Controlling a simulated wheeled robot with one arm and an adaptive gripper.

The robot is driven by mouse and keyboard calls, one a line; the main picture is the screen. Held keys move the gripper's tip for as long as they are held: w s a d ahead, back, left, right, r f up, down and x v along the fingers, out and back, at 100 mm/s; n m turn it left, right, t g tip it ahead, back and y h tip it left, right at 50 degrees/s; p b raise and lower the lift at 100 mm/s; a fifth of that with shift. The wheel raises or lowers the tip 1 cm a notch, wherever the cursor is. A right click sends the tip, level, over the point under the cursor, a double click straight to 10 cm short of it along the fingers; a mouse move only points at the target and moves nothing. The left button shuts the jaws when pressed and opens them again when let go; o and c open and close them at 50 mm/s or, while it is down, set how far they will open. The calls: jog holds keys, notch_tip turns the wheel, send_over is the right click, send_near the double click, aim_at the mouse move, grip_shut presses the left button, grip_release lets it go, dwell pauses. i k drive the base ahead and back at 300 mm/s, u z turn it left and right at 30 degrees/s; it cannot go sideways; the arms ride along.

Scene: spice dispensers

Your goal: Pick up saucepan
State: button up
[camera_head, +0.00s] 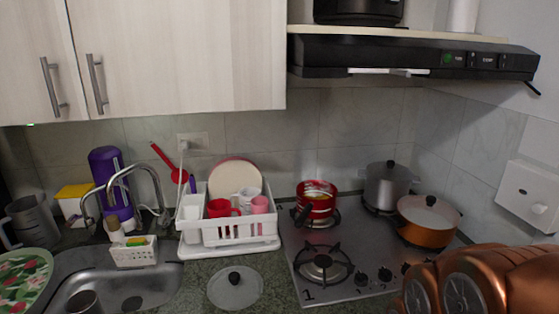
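A small red saucepan (317,207) stands on the back left burner of the stove. Its short black handle points toward the front left. Something pale yellow shows inside it, too small to make out. My gripper is not in view. Only copper-coloured links of my arm show at the lower right, in front of the stove's right part.
The stove (345,285) also bears a lidded silver pot (388,186) and an orange lidded pan (427,227). The front left burner (322,265) is empty. A white dish rack (240,232) and a glass lid (235,287) lie left of the stove. The range hood (400,55) hangs above.

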aim_at(321, 207)
jog(key=z, duration=0.05)
jog(key=k, duration=0.5)
jog(key=u, duration=1.9)
jog(key=i, duration=1.65)
jog(key=z, duration=1.55)
